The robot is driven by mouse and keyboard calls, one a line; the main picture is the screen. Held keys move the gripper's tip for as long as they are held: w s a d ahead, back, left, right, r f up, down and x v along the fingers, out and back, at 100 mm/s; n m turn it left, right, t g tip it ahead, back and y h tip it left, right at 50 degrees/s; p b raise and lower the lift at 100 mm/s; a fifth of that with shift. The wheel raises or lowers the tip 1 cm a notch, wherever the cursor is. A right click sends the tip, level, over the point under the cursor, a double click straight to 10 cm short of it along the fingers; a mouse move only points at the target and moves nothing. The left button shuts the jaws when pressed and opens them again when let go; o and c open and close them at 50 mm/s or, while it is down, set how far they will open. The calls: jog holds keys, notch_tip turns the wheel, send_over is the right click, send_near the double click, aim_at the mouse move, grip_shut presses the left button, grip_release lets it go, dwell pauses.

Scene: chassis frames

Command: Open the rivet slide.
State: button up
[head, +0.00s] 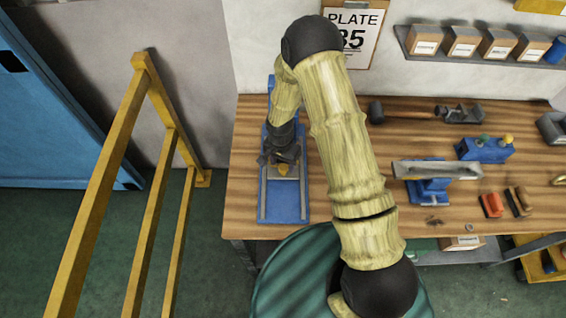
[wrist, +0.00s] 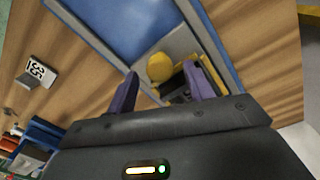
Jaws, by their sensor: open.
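The rivet slide (head: 284,212) is a long blue base with grey rails along its sides, lying on the left end of the wooden bench. A grey sliding plate with a yellow knob (wrist: 160,67) sits between the rails; the knob shows between my fingertips in the wrist view. My gripper (head: 281,158) is over the slide's middle, pointing down at the plate. Its two purple fingers (wrist: 162,77) are apart, one on each side of the knob in the picture. I cannot tell whether they touch it. My gripper hides part of the plate in the head view.
A blue vise-like fixture (head: 428,188), a mallet (head: 405,115) and a blue block with knobs (head: 485,150) stand to the right on the bench (head: 345,205). A yellow railing (head: 150,200) stands left of the bench. A box shelf (head: 480,58) hangs at the back.

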jog(key=shift+f, duration=0.75)
grip_shut()
jog(key=shift+d, duration=0.1)
